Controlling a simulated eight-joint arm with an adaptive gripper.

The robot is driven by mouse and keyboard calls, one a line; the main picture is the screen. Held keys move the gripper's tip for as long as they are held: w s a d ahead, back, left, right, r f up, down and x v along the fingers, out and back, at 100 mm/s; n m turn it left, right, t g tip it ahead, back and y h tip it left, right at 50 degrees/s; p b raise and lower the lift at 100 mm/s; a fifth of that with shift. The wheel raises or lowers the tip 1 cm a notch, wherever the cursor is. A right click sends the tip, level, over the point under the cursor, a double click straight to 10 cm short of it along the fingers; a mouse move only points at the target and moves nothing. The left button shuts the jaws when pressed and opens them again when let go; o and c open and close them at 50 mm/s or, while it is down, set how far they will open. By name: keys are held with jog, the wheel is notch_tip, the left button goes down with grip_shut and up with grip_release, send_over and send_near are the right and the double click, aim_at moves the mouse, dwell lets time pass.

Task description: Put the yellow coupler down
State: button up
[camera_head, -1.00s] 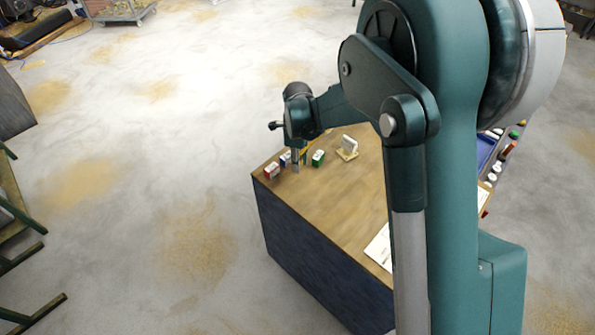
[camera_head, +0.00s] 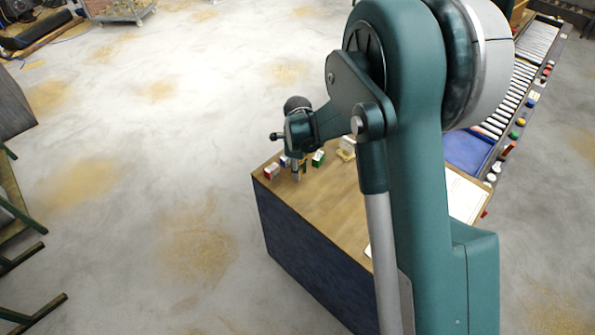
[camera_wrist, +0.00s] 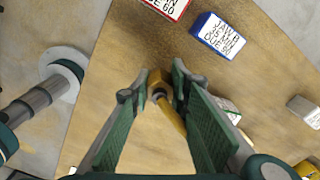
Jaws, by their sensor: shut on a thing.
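My gripper (camera_wrist: 160,80) is shut on the yellow coupler (camera_wrist: 170,110), which shows between its two green fingers in the wrist view. The fingers partly hide the coupler. In the head view my gripper (camera_head: 298,176) points down over the wooden tabletop (camera_head: 330,205), near its far left corner. I cannot tell whether the coupler touches the wood.
A red labelled box (camera_head: 271,172), a blue labelled box (camera_wrist: 218,35) and a green box (camera_head: 318,159) stand close around my gripper. A yellow-based cream object (camera_head: 346,148) stands farther right. White paper (camera_head: 465,195) lies at the table's right. A roller conveyor (camera_head: 515,85) runs behind.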

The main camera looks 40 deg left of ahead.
jog(key=shift+f, duration=0.2)
jog(key=o, duration=0.9)
jog(key=shift+r, duration=0.2)
jog(key=shift+r+b, duration=0.35)
jog(key=shift+r, duration=5.55)
